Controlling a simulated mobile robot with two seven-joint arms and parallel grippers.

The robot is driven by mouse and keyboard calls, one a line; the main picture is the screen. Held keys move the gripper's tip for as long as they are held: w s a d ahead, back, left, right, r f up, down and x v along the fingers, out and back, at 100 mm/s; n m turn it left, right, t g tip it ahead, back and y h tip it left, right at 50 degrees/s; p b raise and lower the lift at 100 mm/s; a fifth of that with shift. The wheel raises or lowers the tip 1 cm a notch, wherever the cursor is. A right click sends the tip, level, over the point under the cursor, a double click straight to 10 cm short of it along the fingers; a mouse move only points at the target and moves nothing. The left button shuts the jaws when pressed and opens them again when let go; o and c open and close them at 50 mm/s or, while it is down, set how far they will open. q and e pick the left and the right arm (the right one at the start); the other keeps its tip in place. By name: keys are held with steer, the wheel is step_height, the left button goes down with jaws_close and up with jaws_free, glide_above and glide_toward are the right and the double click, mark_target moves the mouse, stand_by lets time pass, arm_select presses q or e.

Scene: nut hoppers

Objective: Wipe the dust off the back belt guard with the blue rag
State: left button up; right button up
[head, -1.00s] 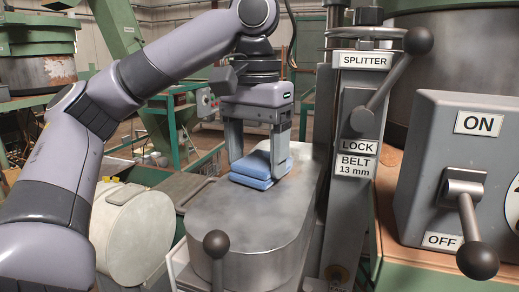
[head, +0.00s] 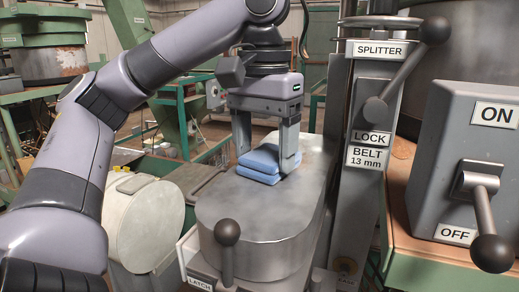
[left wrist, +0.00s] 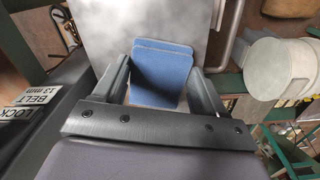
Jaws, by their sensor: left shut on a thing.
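The back belt guard (head: 250,215) is a grey metal cover with a rounded near end and a flat top, in the middle of the head view. Its top has cloudy, uneven patches that look like dust. The blue rag (head: 262,163) is a folded pad on the far part of that top and appears to touch it. My left gripper (head: 267,155) points down with its fingers on either side of the rag, shut on it. In the left wrist view the rag (left wrist: 160,75) sits between the fingers, over the grey guard (left wrist: 120,30). My right gripper is not in view.
A post with SPLITTER (head: 381,49) and BELT labels stands close to the guard's right side. A black-knobbed latch lever (head: 228,234) rises at its near end. A grey switch box (head: 455,130) is at right, a pale drum (head: 145,225) at left.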

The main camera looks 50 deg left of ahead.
mark_target(275, 165)
arm_select(q)
steer(key=shift+w+a, duration=1.25)
steer(key=shift+w, duration=1)
steer(key=shift+w+a, duration=1.2)
steer(key=shift+w, duration=1.1)
steer(key=shift+w+a, duration=1.25)
steer(key=shift+w, duration=1)
steer(key=shift+w+d+f, duration=0.1)
steer(key=shift+w+d, duration=0.15)
steer(key=shift+d, duration=0.35)
steer(key=shift+w+d+f, duration=0.1)
steer(key=shift+w+d, duration=0.1)
steer(key=shift+d, duration=0.4)
steer(key=shift+s+d+r, duration=0.1)
steer(key=shift+s+d, duration=0.45)
steer(key=shift+s, duration=0.45)
steer(key=shift+s+d+r, duration=0.1)
steer(key=shift+s+d, duration=0.45)
steer(key=shift+s, duration=0.45)
steer(key=shift+s+d+r, duration=0.1)
steer(key=shift+s+d, duration=0.45)
steer(key=shift+s, duration=0.45)
steer(key=shift+s+d+f, duration=0.1)
steer(key=shift+s+d, duration=0.35)
steer(key=shift+s, duration=0.4)
steer(key=shift+s+d+f, duration=0.1)
steer(key=shift+s+d, duration=0.35)
steer(key=shift+s, duration=0.35)
